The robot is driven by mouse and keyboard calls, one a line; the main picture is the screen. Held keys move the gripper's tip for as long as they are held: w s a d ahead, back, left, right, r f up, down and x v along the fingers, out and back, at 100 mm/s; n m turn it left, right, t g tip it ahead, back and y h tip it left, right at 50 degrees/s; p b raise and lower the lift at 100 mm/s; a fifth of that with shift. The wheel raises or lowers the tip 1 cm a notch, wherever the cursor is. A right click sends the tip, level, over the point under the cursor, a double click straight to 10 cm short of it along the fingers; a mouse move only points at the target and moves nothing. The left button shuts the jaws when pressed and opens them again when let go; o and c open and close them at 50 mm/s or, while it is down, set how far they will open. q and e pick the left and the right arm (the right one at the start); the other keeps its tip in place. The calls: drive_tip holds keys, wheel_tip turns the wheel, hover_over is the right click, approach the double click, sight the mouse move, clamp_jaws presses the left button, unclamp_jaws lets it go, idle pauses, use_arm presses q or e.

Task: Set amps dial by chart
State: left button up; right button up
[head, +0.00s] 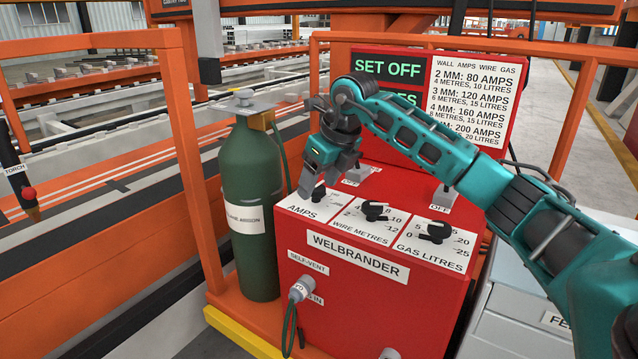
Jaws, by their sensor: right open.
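The red welding set, labelled WELBRANDER (358,257), has three dials on its sloped top. The amps dial (318,194) is at the left, partly covered, and its scale cannot be read. My right gripper (322,181) is open just above it, fingers pointing down; whether it touches the knob I cannot tell. The wire metres dial (374,210) and gas litres dial (436,232) have black knobs. The chart (471,100) lists 2 mm: 80 amps, 3 mm: 120, 4 mm: 160, and a partly hidden row with 200. My left gripper is out of view.
A display (388,68) reads SET OFF, its lower line partly hidden by my right arm. A green gas bottle (252,190) stands left of the welding set. A torch (18,170) hangs at the far left. Orange frame posts (187,150) flank the left side.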

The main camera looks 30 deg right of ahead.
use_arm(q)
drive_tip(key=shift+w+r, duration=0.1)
use_arm(e)
drive_tip(key=shift+w+f, duration=0.1)
drive_tip(key=shift+f, duration=0.15)
drive_tip(key=shift+c, duration=0.4)
drive_tip(key=c, duration=1)
drive_tip(key=shift+o, duration=0.2)
drive_tip(key=shift+r+m+p, duration=0.15)
drive_tip(key=shift+m+p, duration=0.15)
drive_tip(key=shift+p, duration=0.1)
drive_tip(key=shift+a+m+h+p, duration=0.15)
drive_tip(key=shift+m+h+p, duration=0.4)
drive_tip(key=shift+m, duration=0.75)
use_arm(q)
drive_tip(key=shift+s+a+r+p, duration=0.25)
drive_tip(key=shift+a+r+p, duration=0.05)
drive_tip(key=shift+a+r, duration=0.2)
use_arm(e)
drive_tip(key=shift+m+h, duration=0.45)
drive_tip(key=shift+m, duration=0.45)
